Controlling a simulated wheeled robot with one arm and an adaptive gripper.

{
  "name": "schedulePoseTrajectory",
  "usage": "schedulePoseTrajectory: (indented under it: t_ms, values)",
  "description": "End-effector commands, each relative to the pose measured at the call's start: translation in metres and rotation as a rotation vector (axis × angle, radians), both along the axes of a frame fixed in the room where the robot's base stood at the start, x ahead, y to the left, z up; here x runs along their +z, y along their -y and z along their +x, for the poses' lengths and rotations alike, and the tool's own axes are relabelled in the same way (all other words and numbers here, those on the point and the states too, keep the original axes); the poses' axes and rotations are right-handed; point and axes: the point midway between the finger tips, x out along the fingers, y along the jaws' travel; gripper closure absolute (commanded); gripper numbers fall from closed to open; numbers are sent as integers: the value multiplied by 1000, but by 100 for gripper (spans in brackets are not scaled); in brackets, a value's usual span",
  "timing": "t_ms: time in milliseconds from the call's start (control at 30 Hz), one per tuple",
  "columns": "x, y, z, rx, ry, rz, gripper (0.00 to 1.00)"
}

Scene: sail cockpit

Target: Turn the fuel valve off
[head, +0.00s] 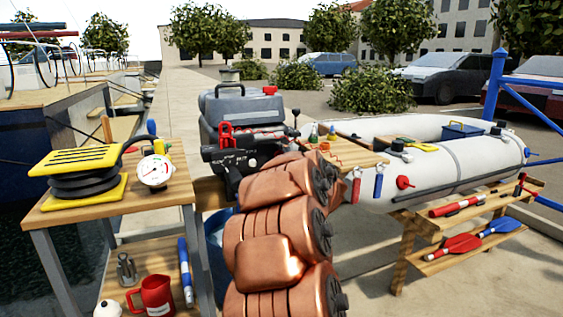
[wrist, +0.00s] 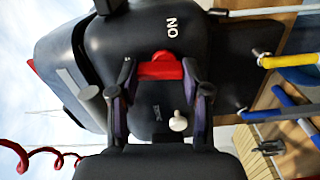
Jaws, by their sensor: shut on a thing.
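The fuel valve is a red lever (wrist: 160,66) on the dark face of the outboard motor (wrist: 108,40). White sideways lettering that looks like "ON" is near it in the wrist view. My gripper (wrist: 158,68) is shut on the red lever, with one finger at each end of it. A small white knob (wrist: 179,123) is on the motor face, between the fingers and nearer my palm. In the head view the grey motor (head: 238,105) stands behind my gripper (head: 240,150); my arm and gripper hide the valve there.
A grey-white inflatable boat (head: 440,155) and a wooden bench (head: 430,225) with flares and paddles are at right. A red coiled cord (wrist: 35,158) hangs lower left.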

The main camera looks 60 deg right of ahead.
Motion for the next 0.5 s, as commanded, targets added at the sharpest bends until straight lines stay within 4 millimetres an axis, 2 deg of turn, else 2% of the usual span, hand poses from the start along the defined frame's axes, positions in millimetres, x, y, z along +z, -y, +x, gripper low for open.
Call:
schedulePoseTrajectory:
  t_ms: [500]
  values:
    - [-2,0,0,-1,-70,-102,87]
